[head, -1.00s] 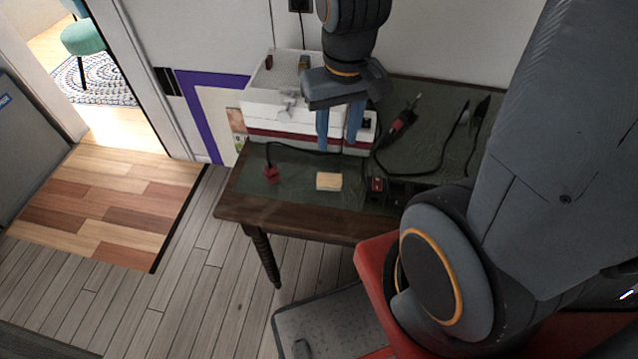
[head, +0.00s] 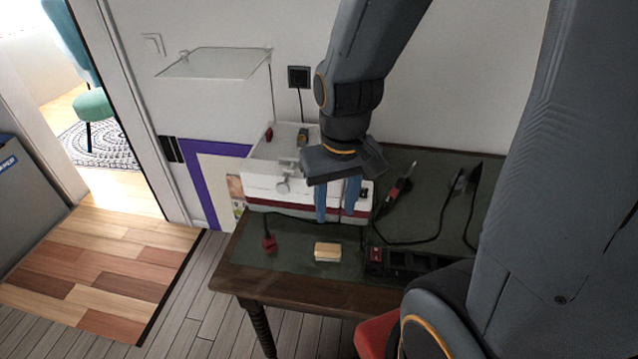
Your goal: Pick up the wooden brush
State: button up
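A small pale wooden block-like thing, which looks like the wooden brush (head: 327,252), lies on the dark green top of the wooden table (head: 290,288) near its front edge. Its bristles cannot be made out. My gripper (head: 341,216) points down above the table, behind and above the brush, in front of the white machine. Its two blue fingers are apart with a gap between them. Nothing shows between them, and they do not touch the brush.
A white machine (head: 262,180) with a red stripe stands behind the brush. A red plug-like thing (head: 269,244) lies left of it. A black power strip (head: 405,262) lies to the right. A soldering iron (head: 398,190) and black cables lie at the back right.

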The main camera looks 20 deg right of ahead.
aim_at(326, 253)
jog(key=z, duration=2)
jog(key=k, duration=0.35)
jog(key=u, duration=2.65)
